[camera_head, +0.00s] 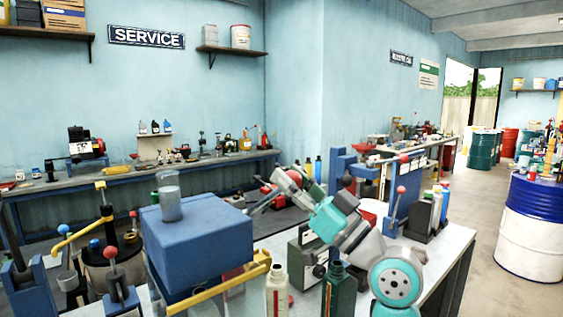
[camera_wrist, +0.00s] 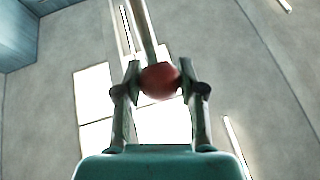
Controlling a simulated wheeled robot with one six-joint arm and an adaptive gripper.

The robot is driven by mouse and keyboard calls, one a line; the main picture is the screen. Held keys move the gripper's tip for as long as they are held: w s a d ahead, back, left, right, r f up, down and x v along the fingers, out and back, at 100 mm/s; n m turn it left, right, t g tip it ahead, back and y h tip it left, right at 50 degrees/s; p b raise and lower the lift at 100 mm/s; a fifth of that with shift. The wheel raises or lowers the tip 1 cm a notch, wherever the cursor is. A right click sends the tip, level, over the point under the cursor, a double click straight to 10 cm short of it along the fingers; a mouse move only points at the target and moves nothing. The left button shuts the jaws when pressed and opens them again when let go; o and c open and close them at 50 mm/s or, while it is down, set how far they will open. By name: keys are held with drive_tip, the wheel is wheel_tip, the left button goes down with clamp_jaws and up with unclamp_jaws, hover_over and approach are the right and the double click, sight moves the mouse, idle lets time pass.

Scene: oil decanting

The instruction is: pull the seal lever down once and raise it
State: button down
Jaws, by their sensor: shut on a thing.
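The lever's red ball knob (camera_wrist: 159,80) sits between the two fingers of my gripper (camera_wrist: 160,88) in the wrist view, with both fingers touching its sides. A pale lever shaft (camera_wrist: 145,32) runs up from the knob, leaning slightly left. In the head view my gripper (camera_head: 287,182) is beyond the teal wrist, to the right of a blue box-shaped unit (camera_head: 200,240). The knob is small there and partly covered by the fingers. The lever's pivot is hidden or too small to make out.
A clear beaker (camera_head: 171,204) stands on the blue unit. A green bottle (camera_head: 339,292) and a pale bottle (camera_head: 277,290) stand at the near bench edge. A blue upright (camera_head: 400,208) with a red-knobbed lever is right of my arm. A blue-and-white drum (camera_head: 533,235) stands far right.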

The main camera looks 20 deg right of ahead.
drive_tip(key=s+d+f+n+t+y, duration=0.1)
drive_tip(key=s+f+y, duration=0.1)
drive_tip(key=f, duration=1.3)
drive_tip(key=shift+s+f+y, duration=0.15)
drive_tip(key=shift+s+y, duration=0.15)
drive_tip(key=shift+s, duration=0.6)
drive_tip(key=shift+d, duration=0.1)
drive_tip(key=c, duration=0.7)
unclamp_jaws()
drive_tip(key=shift+s, duration=0.1)
drive_tip(key=v, duration=1.2)
drive_tip(key=shift+f, duration=0.1)
